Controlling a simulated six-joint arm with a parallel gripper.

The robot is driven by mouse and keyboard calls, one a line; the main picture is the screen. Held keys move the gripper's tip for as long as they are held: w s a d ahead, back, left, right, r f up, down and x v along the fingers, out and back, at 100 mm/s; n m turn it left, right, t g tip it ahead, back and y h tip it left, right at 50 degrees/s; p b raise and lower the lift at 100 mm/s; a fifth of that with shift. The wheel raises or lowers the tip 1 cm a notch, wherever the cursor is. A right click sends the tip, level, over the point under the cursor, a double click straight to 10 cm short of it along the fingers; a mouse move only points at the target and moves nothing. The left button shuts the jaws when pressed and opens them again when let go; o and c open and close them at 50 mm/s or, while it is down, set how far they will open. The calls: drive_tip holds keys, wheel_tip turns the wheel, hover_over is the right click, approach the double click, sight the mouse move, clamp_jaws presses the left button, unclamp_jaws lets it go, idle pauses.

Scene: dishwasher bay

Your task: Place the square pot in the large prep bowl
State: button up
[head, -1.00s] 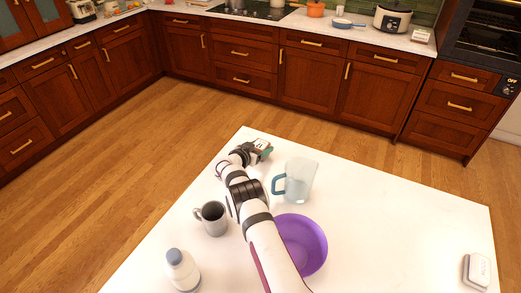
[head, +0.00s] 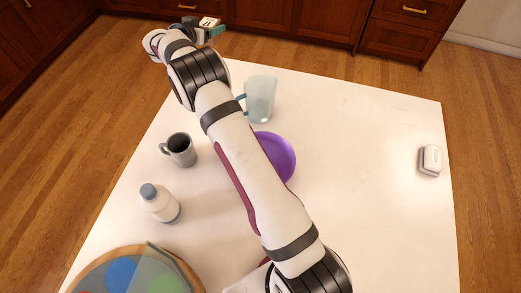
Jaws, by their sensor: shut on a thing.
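A purple bowl (head: 280,152), which I take for the large prep bowl, sits on the white table; my arm covers its left part. My gripper (head: 210,27) is at the top of the head view, well beyond the bowl and past the table's far left corner in the picture. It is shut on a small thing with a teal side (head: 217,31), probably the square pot. The thing is too small and too covered to make out its shape. No other square pot shows.
A clear pitcher (head: 262,98) stands just behind the bowl. A grey mug (head: 181,150) and a white bottle (head: 160,203) stand left of my arm. A round wooden board (head: 90,268) is at the lower left. A white box (head: 430,160) is far right; the table between is clear.

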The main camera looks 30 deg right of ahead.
drive_tip(key=s+a+m+g+h, duration=0.15)
drive_tip(key=s+m+g, duration=0.25)
drive_tip(key=s, duration=1.4)
drive_tip(key=s+a+m+g+h, duration=0.15)
drive_tip(key=s+m+g, duration=0.3)
drive_tip(key=s, duration=1.35)
drive_tip(key=shift+n, duration=0.25)
drive_tip(key=f, duration=0.9)
drive_tip(key=d+f, duration=0.1)
drive_tip(key=f, duration=0.3)
drive_tip(key=shift+w+f, duration=0.15)
drive_tip(key=shift+w, duration=0.05)
drive_tip(key=shift+f, duration=0.1)
drive_tip(key=shift+f, duration=0.4)
drive_tip(key=o, duration=1.3)
drive_tip(key=shift+c, duration=0.2)
drive_tip(key=shift+r, duration=0.1)
